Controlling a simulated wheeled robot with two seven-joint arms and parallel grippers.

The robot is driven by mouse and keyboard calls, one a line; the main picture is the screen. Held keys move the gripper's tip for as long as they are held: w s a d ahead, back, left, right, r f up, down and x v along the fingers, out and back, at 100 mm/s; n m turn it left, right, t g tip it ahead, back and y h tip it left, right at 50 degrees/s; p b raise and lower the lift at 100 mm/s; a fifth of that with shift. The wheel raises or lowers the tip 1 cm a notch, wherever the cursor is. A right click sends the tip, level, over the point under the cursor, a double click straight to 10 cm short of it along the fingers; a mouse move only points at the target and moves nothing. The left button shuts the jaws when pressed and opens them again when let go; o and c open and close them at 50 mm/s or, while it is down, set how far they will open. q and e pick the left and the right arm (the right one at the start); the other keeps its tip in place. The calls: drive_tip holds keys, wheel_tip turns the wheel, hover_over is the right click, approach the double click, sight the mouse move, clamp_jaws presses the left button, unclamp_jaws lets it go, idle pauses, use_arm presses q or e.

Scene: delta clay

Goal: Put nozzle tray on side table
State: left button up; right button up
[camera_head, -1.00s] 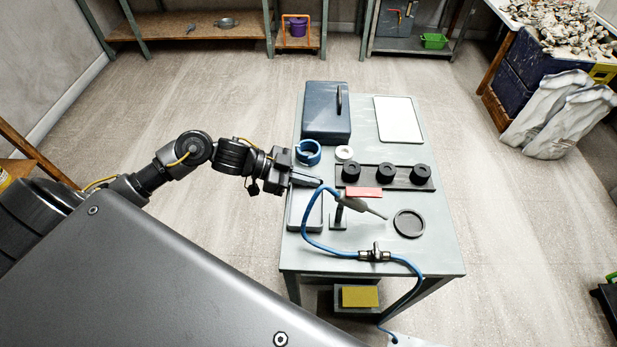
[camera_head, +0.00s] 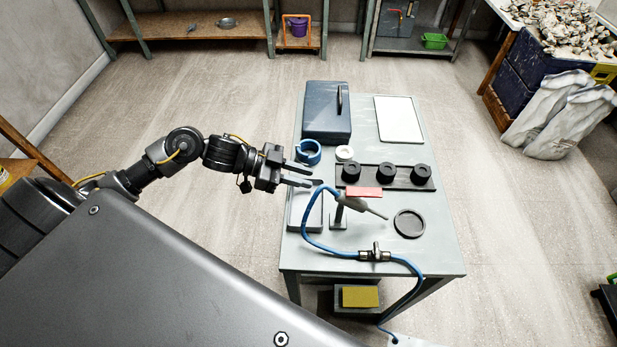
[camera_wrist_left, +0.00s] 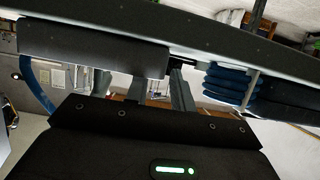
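A long black tray (camera_head: 400,184) with three round black nozzle-like pieces (camera_head: 385,172) lies on the grey table (camera_head: 440,245), right of my left gripper. This looks like the nozzle tray. My left gripper (camera_head: 312,176) is open and empty, its two fingers apart and pointing right. It is over or beside the table's left edge, near a shallow grey tray (camera_head: 291,222); I cannot tell its exact height. In the left wrist view its fingers (camera_wrist_left: 160,92) show below a dark edge. My right gripper is not in view.
On the table are a dark blue box (camera_head: 325,115), a white board (camera_head: 398,120), a blue ring (camera_head: 308,152), a red block (camera_head: 364,192), a black dish (camera_head: 409,223) and a blue-hosed tool (camera_head: 358,204). Open floor (camera_head: 200,235) lies left of the table.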

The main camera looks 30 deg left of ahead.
use_arm(q)
drive_tip(key=v, duration=1)
drive_tip(key=shift+f, duration=0.1)
